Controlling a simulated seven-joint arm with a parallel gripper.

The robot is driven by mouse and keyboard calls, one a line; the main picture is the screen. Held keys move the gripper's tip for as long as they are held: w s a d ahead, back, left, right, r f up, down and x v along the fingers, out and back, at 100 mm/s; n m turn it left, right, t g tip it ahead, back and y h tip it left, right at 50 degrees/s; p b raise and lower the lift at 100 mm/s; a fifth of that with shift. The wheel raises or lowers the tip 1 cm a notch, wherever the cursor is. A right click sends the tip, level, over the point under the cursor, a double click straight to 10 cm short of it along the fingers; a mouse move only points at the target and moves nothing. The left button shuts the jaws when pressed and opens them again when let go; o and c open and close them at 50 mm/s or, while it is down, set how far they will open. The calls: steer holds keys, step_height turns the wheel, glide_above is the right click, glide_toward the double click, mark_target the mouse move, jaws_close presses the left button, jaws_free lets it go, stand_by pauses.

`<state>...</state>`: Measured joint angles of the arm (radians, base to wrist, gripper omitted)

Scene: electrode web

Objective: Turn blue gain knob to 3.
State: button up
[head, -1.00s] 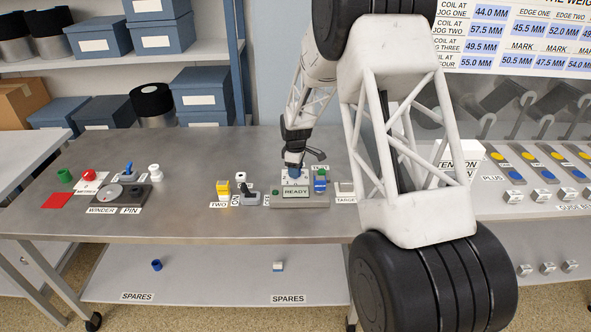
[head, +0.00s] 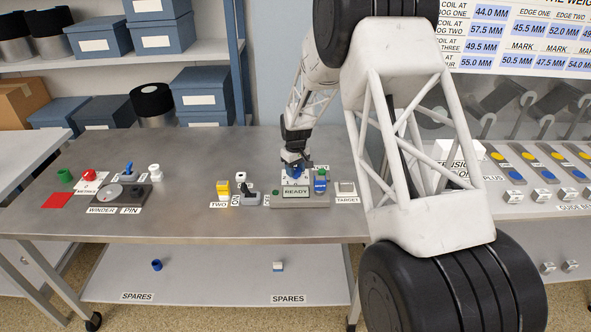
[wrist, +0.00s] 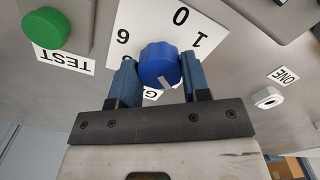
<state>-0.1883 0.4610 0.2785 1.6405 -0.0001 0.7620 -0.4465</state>
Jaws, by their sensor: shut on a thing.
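The blue gain knob (wrist: 158,63) is between the two blue fingers of my gripper (wrist: 160,74), which is shut on it in the wrist view. A white pointer mark on the knob faces the lower right of that picture, toward my palm. The white dial plate (wrist: 150,38) shows 0, 1 and 6 upside down; the other numbers and most of the gain label are hidden by the knob and fingers. In the head view my gripper (head: 294,163) points down over the small box with the READY display (head: 296,191), and the knob is mostly covered.
A green TEST button (wrist: 46,29) is beside the dial. A yellow block (head: 223,188) and a black lever (head: 249,198) stand to the left.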

mark_target(296, 170)
steer(key=shift+m, duration=0.5)
steer(key=o, duration=0.9)
steer(key=shift+o, duration=0.2)
steer(key=shift+r, duration=0.15)
steer(key=shift+r, duration=3.75)
steer(key=shift+r, duration=0.1)
